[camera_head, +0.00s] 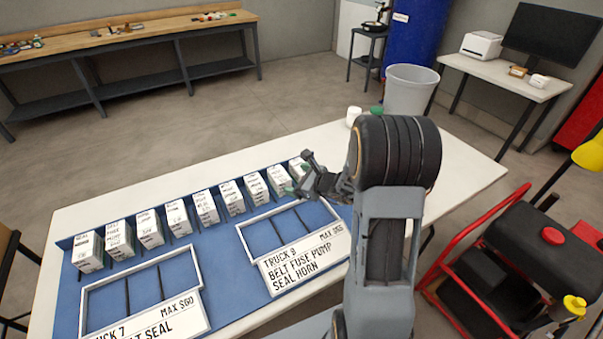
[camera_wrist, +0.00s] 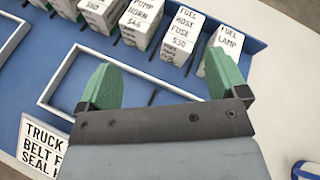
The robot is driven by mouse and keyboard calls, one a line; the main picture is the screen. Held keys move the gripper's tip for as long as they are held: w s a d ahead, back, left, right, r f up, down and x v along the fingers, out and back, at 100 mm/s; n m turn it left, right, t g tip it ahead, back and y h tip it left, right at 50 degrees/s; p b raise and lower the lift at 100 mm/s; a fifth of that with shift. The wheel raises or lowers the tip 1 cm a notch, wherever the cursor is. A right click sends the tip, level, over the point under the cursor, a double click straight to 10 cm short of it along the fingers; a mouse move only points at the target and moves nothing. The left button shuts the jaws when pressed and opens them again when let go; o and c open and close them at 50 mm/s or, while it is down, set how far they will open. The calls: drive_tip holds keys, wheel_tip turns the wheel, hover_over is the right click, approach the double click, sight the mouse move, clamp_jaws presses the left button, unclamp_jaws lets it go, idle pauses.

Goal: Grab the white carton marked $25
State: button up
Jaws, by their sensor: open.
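A row of white cartons with handwritten labels stands along the blue mat's back edge; in the head view the prices are too small to read. In the wrist view I read a Pump Horn carton (camera_wrist: 140,20), a Fuel Hose Fuse carton (camera_wrist: 181,38) marked about $30, and a Fuel Lamp carton (camera_wrist: 226,40) whose lower label is hidden behind a green finger. I cannot make out $25 on any carton. My gripper (camera_head: 300,174) is open and empty at the row's right end. Its green fingers (camera_wrist: 162,72) are spread over the mat in front of the cartons.
White-framed trays labelled Truck 7 (camera_head: 197,288) and Truck 9 (camera_head: 266,269) lie in front of the row, empty. Small white and green items (camera_head: 354,116) stand at the table's far edge. A grey bin (camera_head: 411,88) is behind, and a red-framed machine (camera_head: 530,250) stands right.

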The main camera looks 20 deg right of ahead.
sight(301, 173)
drive_tip(key=w+d+f+m+t+h, duration=0.2)
drive_tip(key=d+f+m+h, duration=0.2)
drive_tip(key=d+f+m, duration=0.3)
drive_tip(key=shift+m+h, duration=0.3)
drive_tip(key=w, duration=0.2)
drive_tip(key=w+f, duration=0.1)
drive_tip(key=w, duration=0.1)
drive_tip(key=w+d+p, duration=0.1)
drive_tip(key=w, duration=0.1)
drive_tip(key=shift+w+f, duration=0.3)
drive_tip(key=shift+f, duration=0.05)
drive_tip(key=shift+d+p+x, duration=0.15)
drive_tip(key=shift+p+x, duration=0.2)
drive_tip(key=shift+x, duration=1.15)
drive_tip(key=shift+d+p+x, duration=0.15)
drive_tip(key=shift+p+x, duration=0.2)
drive_tip(key=shift+x, duration=1.1)
drive_tip(key=shift+a, duration=0.1)
drive_tip(key=shift+c, duration=0.4)
drive_tip(key=c, duration=1.1)
drive_tip(key=shift+r, duration=0.1)
